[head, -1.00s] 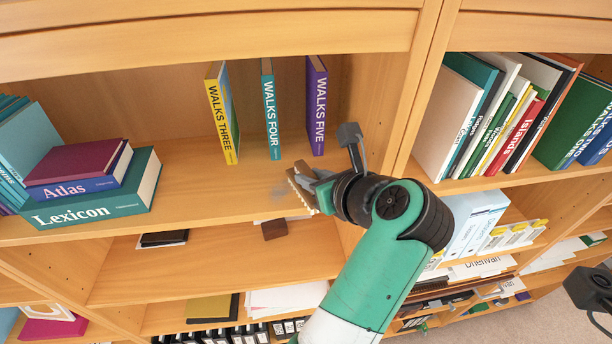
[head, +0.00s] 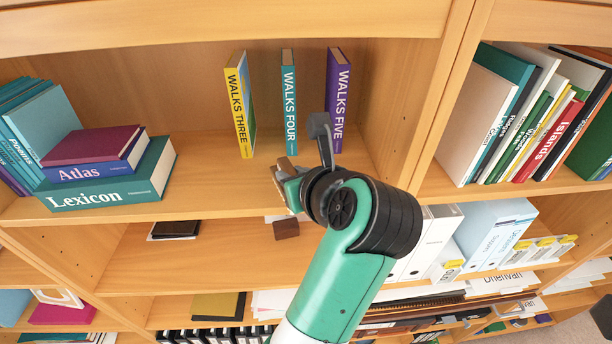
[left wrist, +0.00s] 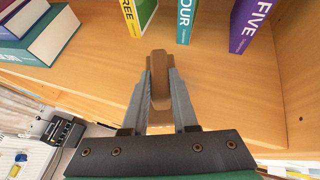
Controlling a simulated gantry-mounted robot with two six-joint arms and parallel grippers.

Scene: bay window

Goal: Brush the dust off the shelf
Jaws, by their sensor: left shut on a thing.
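My left gripper (head: 287,182) is shut on a brown wooden brush (head: 280,170), held at the front part of the book shelf (head: 205,185). In the left wrist view the brush (left wrist: 160,82) sits between the two grey fingers of the gripper (left wrist: 160,100), over bare shelf wood. Its bristles are hidden, and I cannot tell whether they touch the shelf. No dust shows clearly on the visible wood; the area behind my arm is hidden. My right gripper's jaws are out of view.
Walks Three (head: 239,103), Walks Four (head: 289,100) and Walks Five (head: 337,95) stand upright behind the brush. Atlas (head: 90,170) and Lexicon (head: 115,182) lie stacked at left. An upright divider (head: 425,100) stands at right. Bare shelf lies between the stack and the brush.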

